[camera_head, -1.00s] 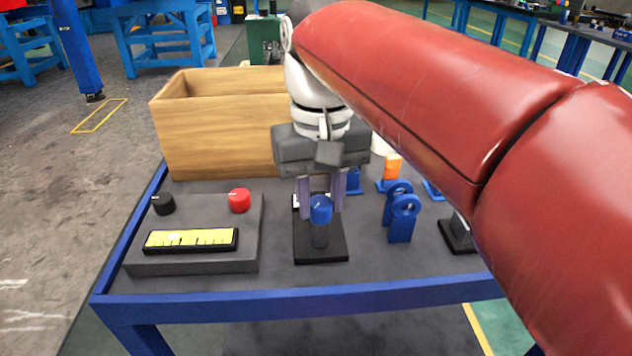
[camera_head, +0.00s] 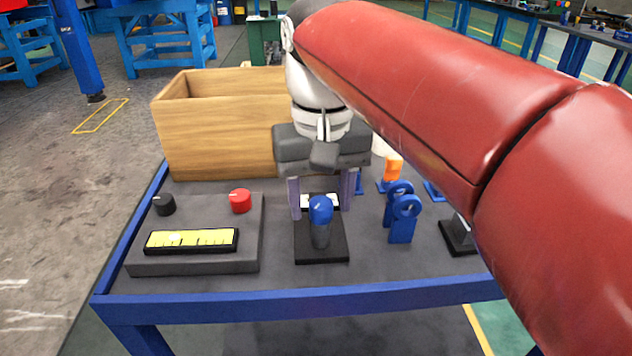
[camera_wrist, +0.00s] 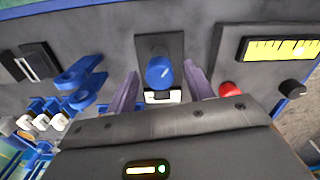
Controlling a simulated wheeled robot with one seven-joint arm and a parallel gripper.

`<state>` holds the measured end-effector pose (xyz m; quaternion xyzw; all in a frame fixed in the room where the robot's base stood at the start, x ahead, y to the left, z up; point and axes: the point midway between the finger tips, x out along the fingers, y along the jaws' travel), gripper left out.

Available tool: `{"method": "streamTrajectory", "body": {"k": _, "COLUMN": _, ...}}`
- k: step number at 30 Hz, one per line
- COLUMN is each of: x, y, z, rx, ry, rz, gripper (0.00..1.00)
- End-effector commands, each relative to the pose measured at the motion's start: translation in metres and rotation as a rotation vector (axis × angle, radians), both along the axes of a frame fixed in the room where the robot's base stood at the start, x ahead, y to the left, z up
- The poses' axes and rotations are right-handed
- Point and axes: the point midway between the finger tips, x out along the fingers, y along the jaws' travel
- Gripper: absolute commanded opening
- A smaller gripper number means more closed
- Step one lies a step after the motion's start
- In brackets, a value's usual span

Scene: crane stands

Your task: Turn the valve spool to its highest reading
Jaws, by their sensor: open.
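The valve spool seems to be the upright grey post with a blue cap (camera_head: 320,209) on a black base plate (camera_head: 322,250). It also shows in the wrist view (camera_wrist: 159,72). The cap bears a pale mark. A white plate (camera_wrist: 163,96) with a dark mark lies beside the spool on its far side. My gripper (camera_head: 320,212) is open. Its two purple-grey fingers stand apart on either side of the spool, with a gap to the cap on both sides in the wrist view. Any reading on the white plate is too small to make out.
Left is a grey box (camera_head: 200,262) with a black knob (camera_head: 163,204), a red knob (camera_head: 240,200) and a yellow scale (camera_head: 192,240), a pale dot left of its middle. A wooden crate (camera_head: 215,140) stands behind. Blue ring brackets (camera_head: 400,225) stand close on the right.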

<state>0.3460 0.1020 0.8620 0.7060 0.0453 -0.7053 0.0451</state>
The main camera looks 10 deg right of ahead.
Motion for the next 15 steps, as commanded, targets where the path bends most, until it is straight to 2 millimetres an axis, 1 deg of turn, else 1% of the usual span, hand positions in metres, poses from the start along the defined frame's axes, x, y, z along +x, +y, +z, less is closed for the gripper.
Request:
{"method": "streamTrajectory", "body": {"k": 4, "x": 0.0, "y": 0.0, "z": 0.002, "rx": 0.0, "ry": 0.0, "rz": 0.0, "gripper": 0.52}}
{"method": "streamTrajectory", "body": {"k": 7, "x": 0.001, "y": 0.0, "z": 0.012, "rx": 0.0, "ry": -0.002, "rz": 0.0, "gripper": 0.52}}
{"method": "streamTrajectory", "body": {"k": 15, "x": 0.001, "y": 0.0, "z": 0.058, "rx": 0.0, "ry": -0.003, "rz": 0.001, "gripper": 0.52}}
